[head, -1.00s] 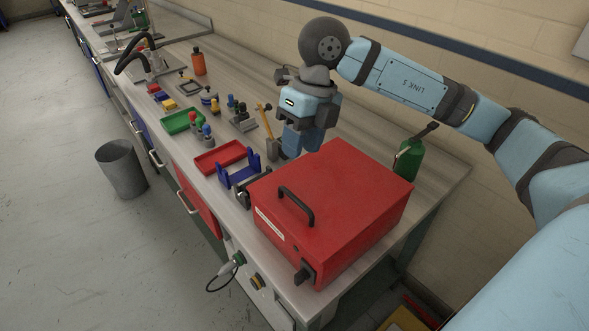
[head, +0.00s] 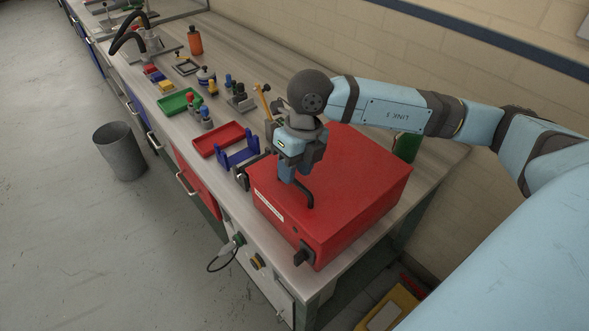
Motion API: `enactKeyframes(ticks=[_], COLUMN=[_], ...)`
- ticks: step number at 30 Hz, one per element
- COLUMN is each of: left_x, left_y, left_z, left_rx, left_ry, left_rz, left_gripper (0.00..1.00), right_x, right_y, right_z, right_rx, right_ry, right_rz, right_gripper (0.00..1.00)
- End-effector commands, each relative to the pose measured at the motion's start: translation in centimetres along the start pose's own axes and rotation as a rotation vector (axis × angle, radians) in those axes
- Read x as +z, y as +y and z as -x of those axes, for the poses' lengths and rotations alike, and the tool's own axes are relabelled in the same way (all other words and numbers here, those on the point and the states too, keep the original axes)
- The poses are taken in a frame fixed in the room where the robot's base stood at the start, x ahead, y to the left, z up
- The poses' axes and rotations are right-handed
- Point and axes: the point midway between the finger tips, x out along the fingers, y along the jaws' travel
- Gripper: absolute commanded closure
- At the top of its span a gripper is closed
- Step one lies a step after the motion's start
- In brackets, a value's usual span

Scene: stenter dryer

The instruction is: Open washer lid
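The red washer (head: 330,235) is a box on the near end of the bench, with its flat red lid (head: 365,170) closed. A black bar handle (head: 308,197) stands on the lid near its left edge, partly hidden by my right gripper. My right gripper (head: 288,178) points down at the far end of this handle. I cannot tell whether it touches the handle or how far its fingers are apart. A black knob (head: 303,256) sits on the washer's near side. My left gripper is not in view.
A blue stand (head: 238,158) and a red tray (head: 219,139) lie just left of the washer. A green bottle (head: 408,147) stands behind it, partly hidden by my arm. A grey bin (head: 121,152) stands on the floor, which is otherwise clear at left.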

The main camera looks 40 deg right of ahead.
Motion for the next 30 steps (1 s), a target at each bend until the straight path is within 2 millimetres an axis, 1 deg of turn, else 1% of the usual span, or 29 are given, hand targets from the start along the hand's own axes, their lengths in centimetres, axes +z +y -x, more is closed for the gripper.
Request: enactKeyframes(ticks=[1, 4, 12, 13, 14, 15, 18, 26, 30], left_x=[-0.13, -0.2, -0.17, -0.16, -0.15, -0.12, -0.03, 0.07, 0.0], left_y=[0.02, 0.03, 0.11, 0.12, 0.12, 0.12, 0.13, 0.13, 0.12], left_z=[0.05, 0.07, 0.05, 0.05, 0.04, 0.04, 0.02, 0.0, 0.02], left_rx=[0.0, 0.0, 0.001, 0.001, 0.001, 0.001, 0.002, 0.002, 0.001], left_ry=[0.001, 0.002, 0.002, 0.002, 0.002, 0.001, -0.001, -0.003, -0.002], left_rz=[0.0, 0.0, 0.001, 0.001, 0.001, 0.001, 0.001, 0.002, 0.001], left_gripper=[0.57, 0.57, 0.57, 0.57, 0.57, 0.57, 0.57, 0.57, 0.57], right_x=[-0.06, -0.04, -0.03, -0.03, -0.02, -0.02, -0.02, 0.11, 0.78], right_y=[0.02, 0.01, 0.0, 0.0, 0.0, 0.0, 0.0, 0.01, 0.08], right_z=[-0.46, -0.97, -1.12, -1.12, -1.12, -1.11, -1.1, -0.98, -0.44], right_rx=[0.0, 0.0, 0.0, 0.0, 0.0, 0.0, 0.0, 0.004, 0.024], right_ry=[0.002, 0.0, 0.0, 0.0, 0.0, 0.0, 0.0, -0.001, -0.001], right_rz=[0.0, 0.001, 0.001, 0.001, 0.001, 0.001, 0.001, 0.001, 0.0], right_gripper=[0.62, 0.62, 0.62, 0.64, 0.71, 0.8, 1.0, 1.0, 1.0])
